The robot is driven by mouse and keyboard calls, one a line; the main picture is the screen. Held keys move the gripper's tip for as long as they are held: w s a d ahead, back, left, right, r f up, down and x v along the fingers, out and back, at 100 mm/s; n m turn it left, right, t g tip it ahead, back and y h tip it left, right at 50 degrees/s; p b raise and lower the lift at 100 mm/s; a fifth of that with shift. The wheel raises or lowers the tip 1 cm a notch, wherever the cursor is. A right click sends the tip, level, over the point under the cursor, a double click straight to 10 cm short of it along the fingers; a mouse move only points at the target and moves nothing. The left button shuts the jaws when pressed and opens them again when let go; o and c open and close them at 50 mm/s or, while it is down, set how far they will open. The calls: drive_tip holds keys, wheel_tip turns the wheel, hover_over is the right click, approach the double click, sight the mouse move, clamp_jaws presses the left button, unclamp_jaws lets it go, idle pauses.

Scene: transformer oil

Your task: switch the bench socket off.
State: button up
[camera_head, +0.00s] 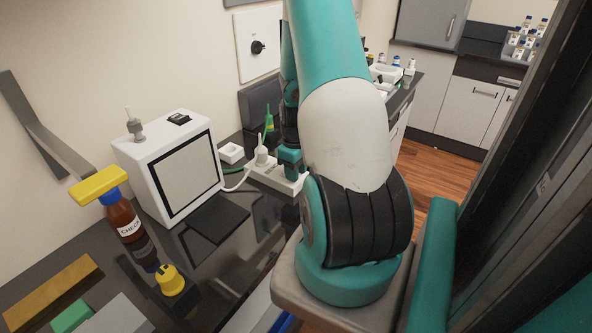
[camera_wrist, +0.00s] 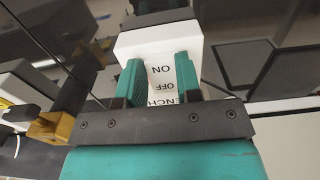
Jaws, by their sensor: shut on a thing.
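The bench socket (camera_head: 270,176) is a long white block on the dark bench, with a white plug (camera_head: 262,158) standing in it. In the wrist view, a white part of the socket (camera_wrist: 158,45) carries upside-down lettering that reads ON, OFF and part of BENCH. My gripper (camera_wrist: 160,82) has its two teal fingers on either side of this lettered part and is shut on the socket. In the head view, my gripper (camera_head: 290,158) is at the right end of the socket, partly hidden by my arm. I cannot make out the switch itself or its position.
A white box-shaped device (camera_head: 170,165) stands left of the socket. A wall panel with a black knob (camera_head: 257,47) is behind.

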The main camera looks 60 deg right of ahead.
drive_tip(key=shift+w+r+g+p, duration=0.25)
drive_tip(key=shift+g+p, duration=0.35)
drive_tip(key=shift+p, duration=0.05)
drive_tip(key=shift+d+g+p, duration=0.1)
drive_tip(key=shift+g+p, duration=0.2)
drive_tip(key=shift+g, duration=0.6)
drive_tip(key=o, duration=0.9)
drive_tip(key=shift+w, duration=0.1)
drive_tip(key=b+v, duration=0.1)
drive_tip(key=v, duration=0.7)
drive_tip(key=b+v, duration=0.1)
drive_tip(key=v, duration=0.8)
drive_tip(key=shift+d+r+b, duration=0.2)
drive_tip(key=shift+d+b, duration=0.05)
drive_tip(key=shift+b, duration=0.1)
